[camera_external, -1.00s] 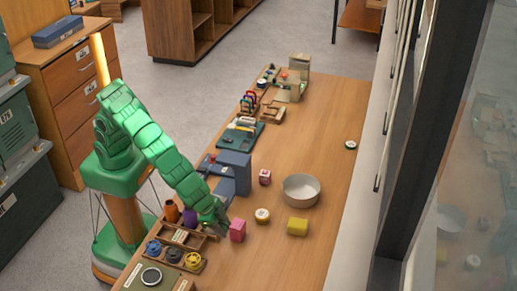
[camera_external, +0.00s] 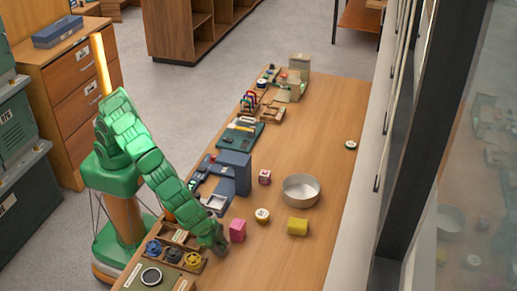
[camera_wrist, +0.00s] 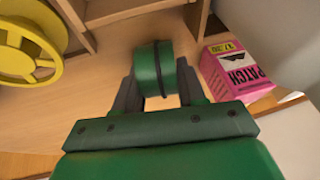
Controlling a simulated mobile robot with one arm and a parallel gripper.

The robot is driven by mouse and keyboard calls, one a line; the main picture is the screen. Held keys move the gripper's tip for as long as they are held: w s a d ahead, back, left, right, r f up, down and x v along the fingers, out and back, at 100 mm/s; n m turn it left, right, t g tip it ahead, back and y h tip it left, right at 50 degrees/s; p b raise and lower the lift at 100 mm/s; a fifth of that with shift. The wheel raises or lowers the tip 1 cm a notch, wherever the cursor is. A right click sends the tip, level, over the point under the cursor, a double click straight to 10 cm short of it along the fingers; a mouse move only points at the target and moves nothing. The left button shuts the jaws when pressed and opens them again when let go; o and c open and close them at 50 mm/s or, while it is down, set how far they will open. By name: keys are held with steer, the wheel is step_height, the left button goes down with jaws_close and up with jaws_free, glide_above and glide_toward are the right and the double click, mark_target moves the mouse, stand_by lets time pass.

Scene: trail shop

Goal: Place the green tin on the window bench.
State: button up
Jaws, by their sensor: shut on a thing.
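In the wrist view the green tin (camera_wrist: 154,68), round with a dark band, sits between the fingers of my gripper (camera_wrist: 158,95), which is shut on it. In the external view my gripper (camera_external: 220,248) is low over the near part of the wooden window bench (camera_external: 335,120), just left of the pink box. The tin is hidden there behind my green arm. I cannot tell whether the tin touches the bench.
The pink box (camera_external: 238,230) stands close to my gripper; it also shows in the wrist view (camera_wrist: 236,72). A wooden tray (camera_external: 181,238) with spools is at left. The bench's right side is mostly clear.

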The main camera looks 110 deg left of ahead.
steer(key=shift+f, duration=0.15)
steer(key=o, duration=1.1)
